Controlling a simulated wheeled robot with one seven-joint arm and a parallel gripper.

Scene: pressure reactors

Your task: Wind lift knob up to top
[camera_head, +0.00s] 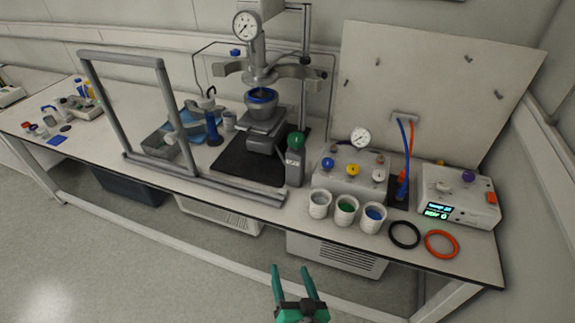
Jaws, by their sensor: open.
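My gripper (291,268) is at the bottom centre, over the floor in front of the bench. Its two green fingers are apart and nothing is between them. It is well clear of the bench things. The reactor (262,70) stands at the back of the bench with a round gauge on top. Below its head, a grey vessel with a blue rim (262,97) sits on a grey lift stand (262,130). A green round knob (296,141) tops a grey upright block (295,168) at the stand's right. I cannot tell whether this is the lift knob.
A grey frame (160,95) stands at the left front of the reactor. To the right are a valve panel (350,170), several cups (345,208), a black ring (405,235), an orange ring (441,244) and a controller (455,195). The floor ahead is clear.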

